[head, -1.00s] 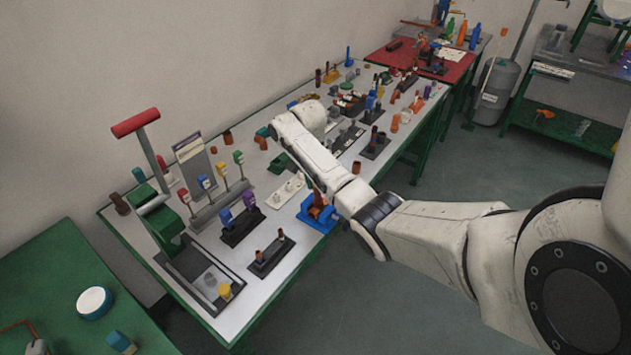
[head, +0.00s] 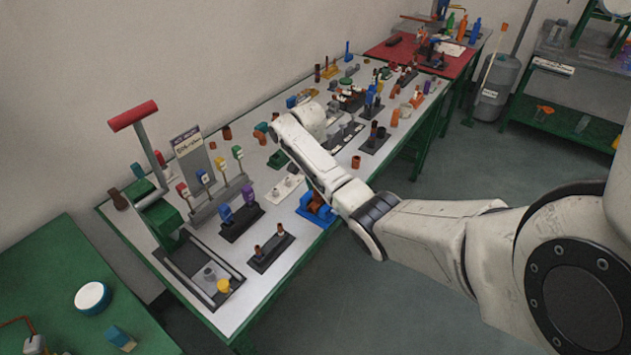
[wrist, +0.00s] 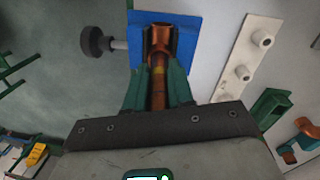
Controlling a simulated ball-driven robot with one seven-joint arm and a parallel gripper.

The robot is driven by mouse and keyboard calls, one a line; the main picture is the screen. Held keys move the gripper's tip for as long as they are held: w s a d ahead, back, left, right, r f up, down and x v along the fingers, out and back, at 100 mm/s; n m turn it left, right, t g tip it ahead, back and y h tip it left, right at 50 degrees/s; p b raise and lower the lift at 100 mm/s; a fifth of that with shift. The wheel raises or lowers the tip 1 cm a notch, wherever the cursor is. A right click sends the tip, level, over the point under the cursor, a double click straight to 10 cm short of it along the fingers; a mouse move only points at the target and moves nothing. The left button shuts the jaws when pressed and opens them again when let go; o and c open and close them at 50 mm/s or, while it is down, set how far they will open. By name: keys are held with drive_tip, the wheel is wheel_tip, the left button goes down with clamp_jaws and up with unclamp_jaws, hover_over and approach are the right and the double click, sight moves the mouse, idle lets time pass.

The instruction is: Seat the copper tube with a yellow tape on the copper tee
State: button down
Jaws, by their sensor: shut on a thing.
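In the wrist view my gripper (wrist: 158,80) has its green fingers shut on the copper tube (wrist: 158,92). The yellow tape (wrist: 158,69) shows on the tube between the fingertips. The copper tee (wrist: 160,36) lies straight beyond the fingertips, in a blue holder (wrist: 182,40) with a dark side knob. The tube lines up with the tee and its far end appears to reach the tee's near opening; I cannot tell how deep it sits. In the head view the blue holder (head: 316,211) is partly behind my arm, and the gripper is hidden.
A white plate with pegs (wrist: 245,55) is right of the holder in the wrist view. In the head view a dark stand with two copper pieces (head: 271,250) and a stand with blue and purple pieces (head: 240,222) are nearby. Open floor is at the table's right.

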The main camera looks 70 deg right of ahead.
drive_tip(key=shift+f, duration=0.25)
drive_tip(key=c, duration=0.9)
unclamp_jaws()
